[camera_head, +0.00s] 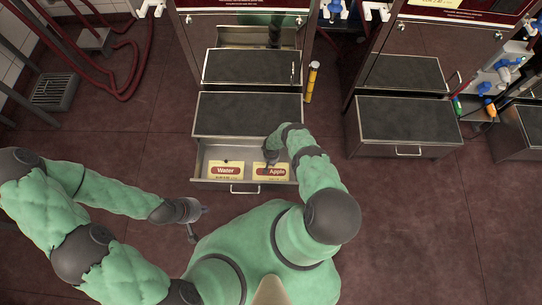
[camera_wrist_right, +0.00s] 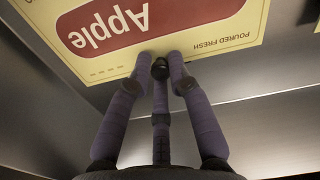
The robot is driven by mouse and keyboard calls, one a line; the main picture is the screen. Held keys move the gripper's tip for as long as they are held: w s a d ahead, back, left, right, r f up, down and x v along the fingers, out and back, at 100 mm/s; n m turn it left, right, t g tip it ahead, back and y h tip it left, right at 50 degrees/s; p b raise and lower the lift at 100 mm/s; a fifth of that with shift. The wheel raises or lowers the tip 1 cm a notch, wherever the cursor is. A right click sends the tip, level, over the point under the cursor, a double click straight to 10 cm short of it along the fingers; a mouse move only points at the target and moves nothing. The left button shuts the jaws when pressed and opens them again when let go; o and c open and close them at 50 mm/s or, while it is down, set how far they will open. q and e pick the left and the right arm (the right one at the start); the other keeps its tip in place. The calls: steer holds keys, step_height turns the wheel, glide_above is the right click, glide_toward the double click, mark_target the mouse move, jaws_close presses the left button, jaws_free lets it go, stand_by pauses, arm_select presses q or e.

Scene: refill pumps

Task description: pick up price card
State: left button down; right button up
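The Apple price card (camera_head: 272,174) is cream with a red label and lies in the right part of an open drawer. In the right wrist view the Apple card (camera_wrist_right: 195,20) shows upside down. My right gripper (camera_wrist_right: 160,66) has its fingers drawn in around a small dark knob at the middle of the card's edge. In the head view the right gripper (camera_head: 271,156) is partly hidden by its own arm. The Water price card (camera_head: 226,171) lies beside it on the left. My left gripper (camera_head: 201,223) is outside the drawer, empty, with fingers spread.
The open drawer (camera_head: 241,181) has metal walls and a front handle (camera_head: 245,190). Dark-topped steps of the dispenser (camera_head: 248,115) rise behind it. A second dispenser unit (camera_head: 405,125) stands to the right. A yellow cylinder (camera_head: 312,82) stands between them. Floor at lower right is clear.

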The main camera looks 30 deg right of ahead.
jaws_close()
steer(key=shift+r, duration=0.1)
step_height(320, 180, up, 15)
steer(key=p, duration=1.2)
stand_by(0.6)
